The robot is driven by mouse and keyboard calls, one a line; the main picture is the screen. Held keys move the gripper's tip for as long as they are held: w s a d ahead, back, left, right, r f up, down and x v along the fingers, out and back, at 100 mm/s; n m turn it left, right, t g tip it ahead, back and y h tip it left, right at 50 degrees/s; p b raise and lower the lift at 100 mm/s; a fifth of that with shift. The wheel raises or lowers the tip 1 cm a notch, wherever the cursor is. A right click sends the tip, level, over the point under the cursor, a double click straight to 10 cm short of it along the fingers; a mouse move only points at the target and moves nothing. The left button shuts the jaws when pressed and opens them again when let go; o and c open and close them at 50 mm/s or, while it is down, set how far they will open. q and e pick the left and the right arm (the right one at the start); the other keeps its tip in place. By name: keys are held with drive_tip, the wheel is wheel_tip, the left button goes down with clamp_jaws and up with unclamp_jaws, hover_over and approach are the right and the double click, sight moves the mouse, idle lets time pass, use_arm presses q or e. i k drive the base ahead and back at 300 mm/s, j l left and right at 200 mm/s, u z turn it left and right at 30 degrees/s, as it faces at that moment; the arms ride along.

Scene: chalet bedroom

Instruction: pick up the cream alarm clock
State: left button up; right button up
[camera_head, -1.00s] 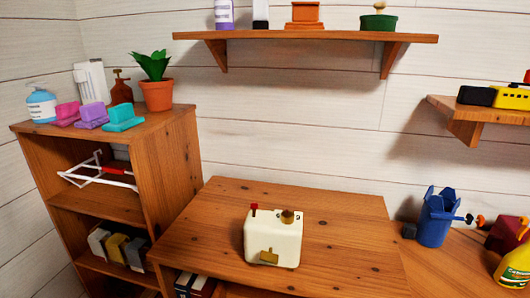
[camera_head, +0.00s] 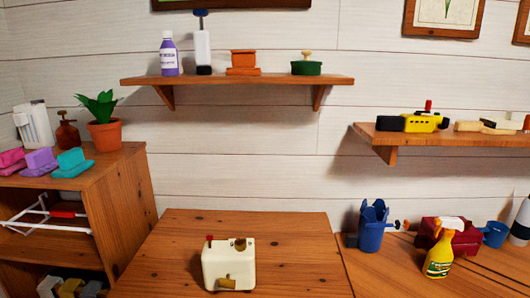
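The cream alarm clock (camera_head: 229,264) appears to be the boxy cream object standing on the wooden desk top (camera_head: 285,240), near the bottom middle of the head view. It has a small red knob and a brass-coloured knob on top and a brass-coloured piece low on its front. Nothing touches it from above. Neither of my grippers shows in the view.
A wooden shelf unit (camera_head: 120,185) with a potted plant (camera_head: 102,120) stands at left. A wall shelf (camera_head: 240,79) hangs above the desk, another (camera_head: 385,138) at right. A blue container (camera_head: 371,228) and yellow spray bottle (camera_head: 439,252) stand right of the desk.

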sight(223, 259)
drive_tip(key=l+u, duration=0.2)
drive_tip(key=l, duration=0.4)
drive_tip(key=l+u, duration=0.2)
drive_tip(key=l, duration=0.45)
drive_tip(key=k+l+u, duration=0.2)
drive_tip(key=l, duration=0.4)
drive_tip(key=i, duration=0.05)
